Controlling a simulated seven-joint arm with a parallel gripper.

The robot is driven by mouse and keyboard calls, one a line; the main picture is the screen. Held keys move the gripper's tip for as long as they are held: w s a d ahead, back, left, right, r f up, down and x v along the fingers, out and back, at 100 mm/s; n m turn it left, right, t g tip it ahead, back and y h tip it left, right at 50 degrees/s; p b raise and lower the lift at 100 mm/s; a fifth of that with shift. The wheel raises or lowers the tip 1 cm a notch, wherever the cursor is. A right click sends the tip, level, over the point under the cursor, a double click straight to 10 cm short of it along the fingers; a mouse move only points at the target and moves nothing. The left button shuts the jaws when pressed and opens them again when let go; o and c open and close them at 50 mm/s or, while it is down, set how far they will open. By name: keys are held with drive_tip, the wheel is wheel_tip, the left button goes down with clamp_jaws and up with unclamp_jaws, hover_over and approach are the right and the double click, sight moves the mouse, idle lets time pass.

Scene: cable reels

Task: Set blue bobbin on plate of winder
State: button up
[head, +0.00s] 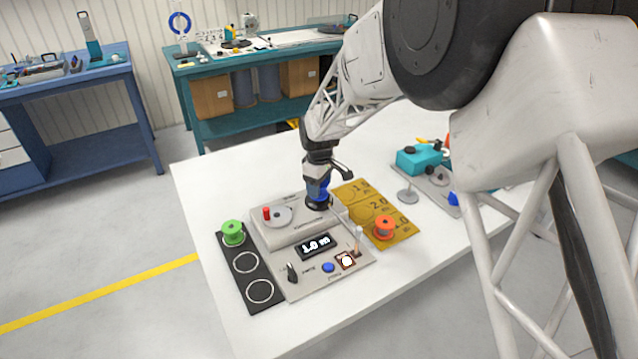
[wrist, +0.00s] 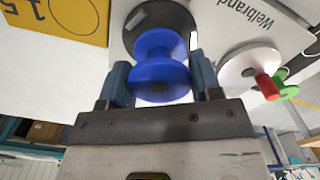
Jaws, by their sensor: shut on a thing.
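The blue bobbin (wrist: 160,68) is between the two fingers of my gripper (wrist: 161,82) in the wrist view, one finger on each side. In the head view my gripper (head: 317,186) points down over the back right part of the grey winder (head: 290,232), with little of the blue bobbin (head: 318,196) showing below it. The winder's dark round plate (wrist: 128,38) lies just beyond the bobbin, roughly in line with it; it also shows in the head view (head: 309,206). I cannot tell whether the bobbin touches the plate.
A light disc with a red crank handle (head: 267,213) is left of my gripper. A green bobbin (head: 233,232) stands on a black strip (head: 262,308) with empty rings. An orange bobbin (head: 384,227) stands on a yellow board (head: 402,240). A small lever (head: 358,237) rises at front right.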

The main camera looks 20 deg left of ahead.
drive_tip(key=shift+f, duration=0.75)
drive_tip(key=o, duration=1)
drive_tip(key=shift+r, duration=3.95)
